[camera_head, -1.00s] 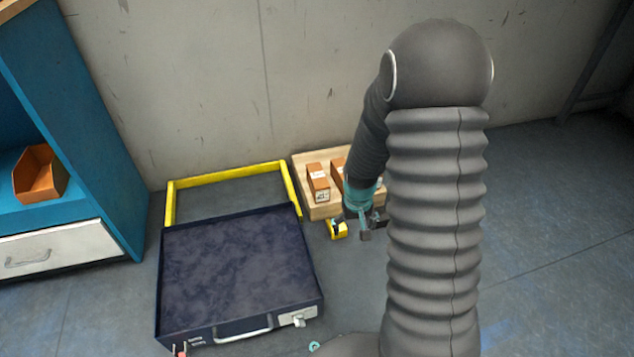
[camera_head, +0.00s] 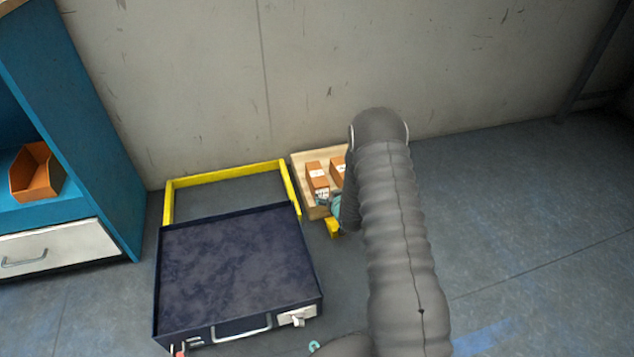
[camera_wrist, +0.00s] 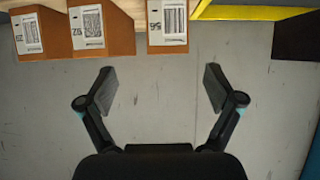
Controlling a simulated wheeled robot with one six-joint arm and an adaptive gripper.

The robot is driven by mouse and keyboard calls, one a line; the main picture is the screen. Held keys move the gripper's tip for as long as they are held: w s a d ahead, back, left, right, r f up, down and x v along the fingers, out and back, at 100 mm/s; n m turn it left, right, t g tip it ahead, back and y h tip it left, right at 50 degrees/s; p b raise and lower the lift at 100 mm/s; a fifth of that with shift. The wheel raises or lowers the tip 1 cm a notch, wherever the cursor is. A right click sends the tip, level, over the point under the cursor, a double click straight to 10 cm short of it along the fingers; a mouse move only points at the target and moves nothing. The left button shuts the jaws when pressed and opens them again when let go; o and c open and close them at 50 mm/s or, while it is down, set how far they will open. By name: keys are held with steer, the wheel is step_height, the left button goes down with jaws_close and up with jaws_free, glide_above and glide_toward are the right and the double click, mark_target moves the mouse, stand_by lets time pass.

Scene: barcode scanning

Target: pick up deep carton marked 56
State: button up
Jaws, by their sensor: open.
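The deep carton marked 56 (camera_wrist: 155,38) is brown with a white barcode label and stands at the top of the wrist view. In the head view it appears to be the left brown carton (camera_head: 317,175) in the wooden tray (camera_head: 302,160). My gripper (camera_wrist: 160,88) is open and empty, its two fingers apart below the carton in the wrist view and not touching it. In the head view my arm hides most of the gripper and part of the tray.
Two other labelled cartons, one marked 92 (camera_wrist: 110,42), stand left of carton 56 in the wrist view. A yellow frame (camera_head: 225,173) and a dark blue case (camera_head: 235,265) lie left of the tray. A blue shelf (camera_head: 90,170) holds an orange bin (camera_head: 38,175).

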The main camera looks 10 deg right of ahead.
mark_target(318, 177)
steer(key=shift+t, duration=0.7)
steer(key=w, duration=0.6)
steer(key=w+a+f, duration=0.1)
steer(key=w, duration=0.1)
steer(key=shift+w+a+b, duration=0.1)
steer(key=shift+w+b, duration=0.25)
steer(key=shift+w, duration=0.05)
steer(key=shift+a+b+x, duration=0.15)
steer(key=shift+a+x, duration=0.05)
steer(key=shift+x, duration=1.1)
steer(key=shift+a+b+x, duration=0.15)
steer(key=shift+a+x, duration=0.05)
steer(key=shift+x, duration=1.15)
steer(key=shift+s, duration=0.1)
jaws_close()
